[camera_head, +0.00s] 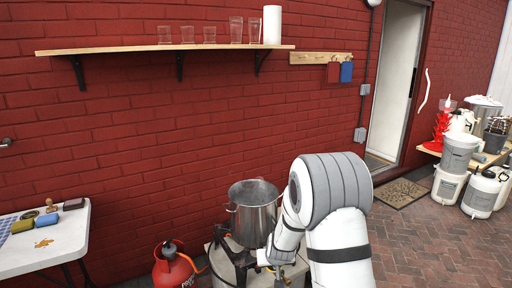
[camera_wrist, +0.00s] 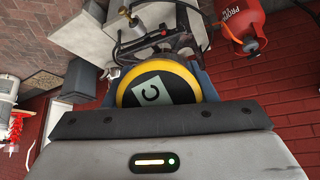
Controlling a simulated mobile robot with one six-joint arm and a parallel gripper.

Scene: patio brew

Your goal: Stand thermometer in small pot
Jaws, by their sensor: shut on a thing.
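A round dial with a yellow rim, a black face and a pale square marked "C", which looks like the thermometer (camera_wrist: 160,88), is in the wrist view. My gripper (camera_wrist: 158,78) is shut on it, with a finger edge showing at each side. The thermometer's stem is hidden behind the dial. In the head view my arm covers most of the gripper, and the thermometer cannot be made out. A steel pot (camera_head: 255,215) stands open and upright on a stand left of my arm. I cannot tell if it is the small pot; no other pot shows nearby.
A black burner frame (camera_wrist: 150,47) on a grey top lies beyond the dial in the wrist view. A red propane bottle (camera_head: 173,268) stands left of the stand. A white table (camera_head: 65,255) is at far left.

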